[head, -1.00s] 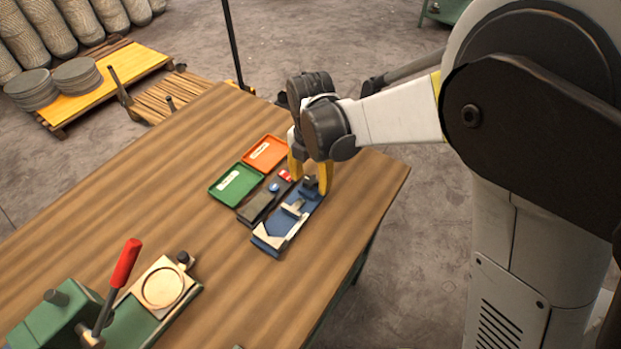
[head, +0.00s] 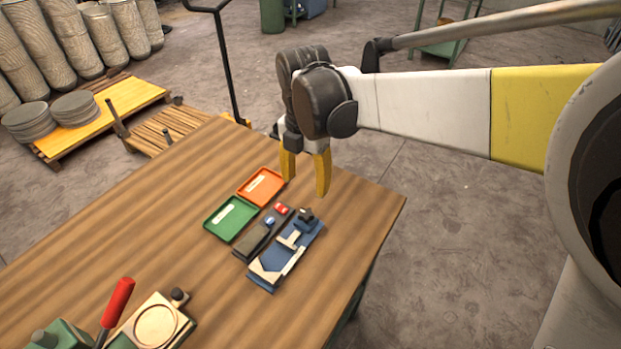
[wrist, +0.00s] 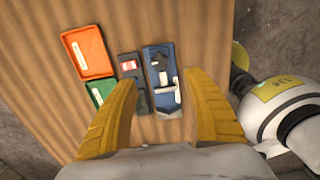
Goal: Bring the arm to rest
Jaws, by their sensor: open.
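My gripper (head: 305,175) has yellow fingers, spread apart with nothing between them. It hangs above the far right part of the wooden table (head: 150,215), just beyond the blue fixture. In the wrist view, my gripper (wrist: 165,100) points down toward the table, its fingers open on either side of the dark block and blue fixture. My arm's white and yellow links run from the gripper to the right edge of the head view.
A blue fixture (head: 285,255), a dark block (head: 258,243) with red and blue pieces, a green tray (head: 231,219) and an orange tray (head: 261,187) lie below. A red-handled press (head: 118,303) stands front left. Pallets (head: 95,120) stand beyond the table.

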